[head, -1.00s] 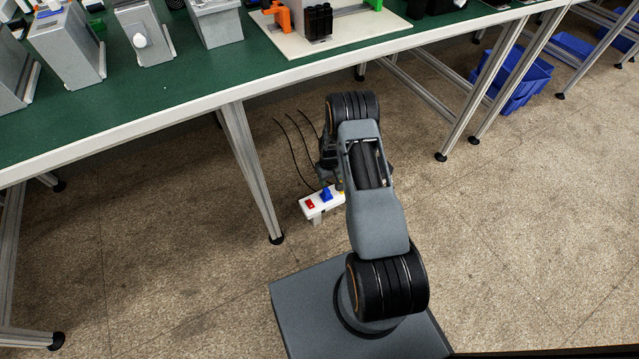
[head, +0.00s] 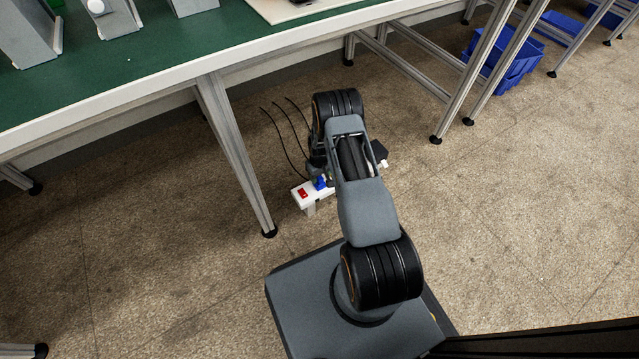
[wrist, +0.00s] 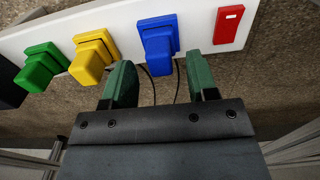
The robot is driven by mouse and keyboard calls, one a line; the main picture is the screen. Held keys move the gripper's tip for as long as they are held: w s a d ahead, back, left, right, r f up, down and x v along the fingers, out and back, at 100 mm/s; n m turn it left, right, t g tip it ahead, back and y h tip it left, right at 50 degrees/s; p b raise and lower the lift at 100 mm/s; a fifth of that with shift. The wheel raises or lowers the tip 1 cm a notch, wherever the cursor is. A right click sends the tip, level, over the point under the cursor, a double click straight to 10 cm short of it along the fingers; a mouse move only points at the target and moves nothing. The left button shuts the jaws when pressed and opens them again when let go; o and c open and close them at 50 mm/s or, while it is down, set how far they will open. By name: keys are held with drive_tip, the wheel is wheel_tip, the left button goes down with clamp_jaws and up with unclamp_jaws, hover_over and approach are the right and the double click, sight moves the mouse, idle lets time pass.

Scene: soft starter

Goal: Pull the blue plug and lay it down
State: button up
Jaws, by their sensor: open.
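The blue plug (wrist: 158,48) sits in the white power strip (wrist: 202,28) in the wrist view, between the yellow plug (wrist: 92,56) and the red switch (wrist: 229,22). My gripper (wrist: 160,82) is open and empty, its two green fingertips apart on either side below the blue plug, which lies between them in the picture. I cannot tell whether they touch it. In the head view the blue plug (head: 321,183) shows at the strip (head: 311,198) beside my arm, which hides much of the strip and my gripper.
A green plug (wrist: 41,67) and a black plug (wrist: 9,84) are further left on the strip. Several dark cables (head: 285,135) rise behind it. A table leg (head: 238,155) stands left of the strip, under the green workbench (head: 130,70). Floor in front is bare.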

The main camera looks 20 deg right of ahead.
drive_tip(key=shift+f+b, duration=0.35)
drive_tip(key=shift+f, duration=0.4)
clamp_jaws()
idle(0.4)
drive_tip(key=shift+r, duration=0.2)
drive_tip(key=shift+r+p, duration=2.1)
drive_tip(key=shift+r, duration=0.8)
